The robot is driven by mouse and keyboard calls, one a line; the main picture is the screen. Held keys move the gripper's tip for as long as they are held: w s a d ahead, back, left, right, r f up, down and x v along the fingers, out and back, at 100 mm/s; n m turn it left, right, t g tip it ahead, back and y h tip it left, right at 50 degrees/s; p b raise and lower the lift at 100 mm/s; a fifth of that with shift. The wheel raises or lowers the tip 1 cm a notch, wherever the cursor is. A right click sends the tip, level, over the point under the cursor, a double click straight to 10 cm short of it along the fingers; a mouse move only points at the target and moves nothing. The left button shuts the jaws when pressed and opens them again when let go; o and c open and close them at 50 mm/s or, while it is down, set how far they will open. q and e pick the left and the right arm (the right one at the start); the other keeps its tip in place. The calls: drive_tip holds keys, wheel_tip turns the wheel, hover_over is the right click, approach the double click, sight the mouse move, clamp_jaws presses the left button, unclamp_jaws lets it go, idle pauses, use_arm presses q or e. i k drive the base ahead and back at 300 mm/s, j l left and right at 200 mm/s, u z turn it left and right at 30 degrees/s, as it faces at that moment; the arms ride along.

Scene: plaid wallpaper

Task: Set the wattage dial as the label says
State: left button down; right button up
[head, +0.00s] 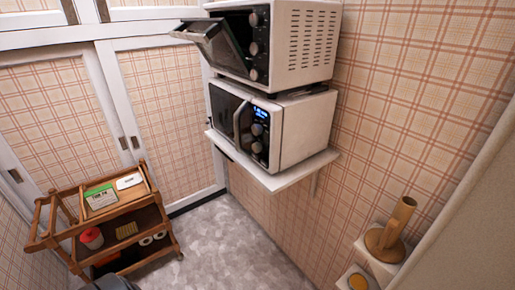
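A white microwave (306,130) with a dark front sits on a white wall shelf (275,180). Its door, with a curved handle (241,120), looks shut. Beside the handle are a small lit blue display (260,113), an upper dial (257,130) and a lower dial (257,147). The dials' markings are too small to read, so I cannot tell which sets the wattage or where either points. A green and white package (101,197) with print lies on the wooden trolley; its text is not readable. Neither of my grippers shows.
A toaster oven (307,45) stands above the microwave, its glass door (215,46) hanging open to the left. The wooden trolley (150,213) at left also holds a white item (129,181) and a red container (91,238). A brown vessel (384,240) stands lower right. Grey floor (225,240) between is clear.

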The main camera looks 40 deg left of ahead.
sight(256, 130)
drive_tip(key=k+u, duration=0.15)
drive_tip(key=u, duration=0.3)
drive_tip(key=j+u, duration=0.2)
drive_tip(key=u, duration=0.3)
drive_tip(key=k, duration=0.05)
